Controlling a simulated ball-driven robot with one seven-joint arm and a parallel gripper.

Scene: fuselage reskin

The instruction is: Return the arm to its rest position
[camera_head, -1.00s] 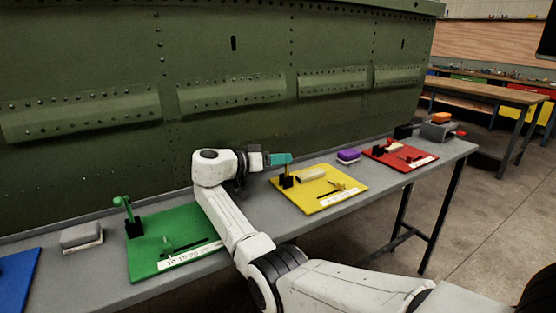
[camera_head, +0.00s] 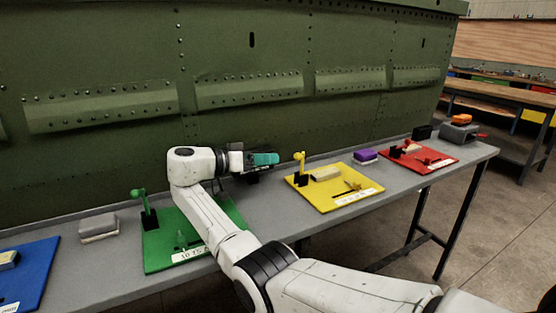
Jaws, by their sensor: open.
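My white arm reaches up from the lower right over the grey bench (camera_head: 115,265), bent at an elbow above the green board. My gripper (camera_head: 262,160), dark with teal fingers, points right. It is above the bench between the green board (camera_head: 155,255) and the yellow board (camera_head: 350,198). It appears empty, and the gap between its fingers is hard to see at this angle. The arm hides part of the green board.
A grey block (camera_head: 99,229) and blue board (camera_head: 32,275) are at left. The green riveted panel (camera_head: 120,55) rises close behind.

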